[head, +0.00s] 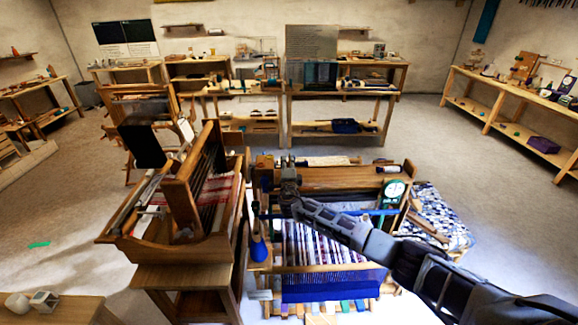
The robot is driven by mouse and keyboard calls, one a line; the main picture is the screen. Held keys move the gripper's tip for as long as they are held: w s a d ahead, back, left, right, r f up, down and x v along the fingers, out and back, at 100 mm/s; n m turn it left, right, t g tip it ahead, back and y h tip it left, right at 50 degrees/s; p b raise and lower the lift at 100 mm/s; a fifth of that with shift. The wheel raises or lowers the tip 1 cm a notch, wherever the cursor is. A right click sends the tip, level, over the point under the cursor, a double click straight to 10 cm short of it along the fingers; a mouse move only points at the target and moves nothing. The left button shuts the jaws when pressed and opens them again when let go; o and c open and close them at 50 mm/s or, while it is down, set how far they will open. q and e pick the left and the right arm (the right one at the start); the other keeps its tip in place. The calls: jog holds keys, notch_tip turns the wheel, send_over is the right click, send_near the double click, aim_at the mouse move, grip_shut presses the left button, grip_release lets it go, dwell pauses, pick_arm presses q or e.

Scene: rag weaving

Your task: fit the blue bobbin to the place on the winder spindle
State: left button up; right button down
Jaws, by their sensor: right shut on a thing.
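My right arm reaches in from the lower right, and my right gripper (288,176) is over the back left part of the middle loom. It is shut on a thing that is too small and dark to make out. A dark blue rounded thing with a thin neck (258,248) is at the loom's left side, below and left of the gripper and apart from it. I cannot tell whether it is the blue bobbin. I cannot pick out the winder spindle with certainty. My left gripper is not in view.
The middle loom (324,268) carries striped purple and white cloth. A round white dial (394,189) stands at its right. Another wooden loom (165,249) with red and white cloth is close on the left. Patterned cloth (440,220) lies right of my arm. Open floor (445,140) lies beyond.

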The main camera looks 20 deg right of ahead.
jog(key=shift+w+a, duration=0.2)
jog(key=shift+a, duration=0.55)
jog(key=c, duration=1.1)
grip_release()
jog(key=shift+v, duration=6)
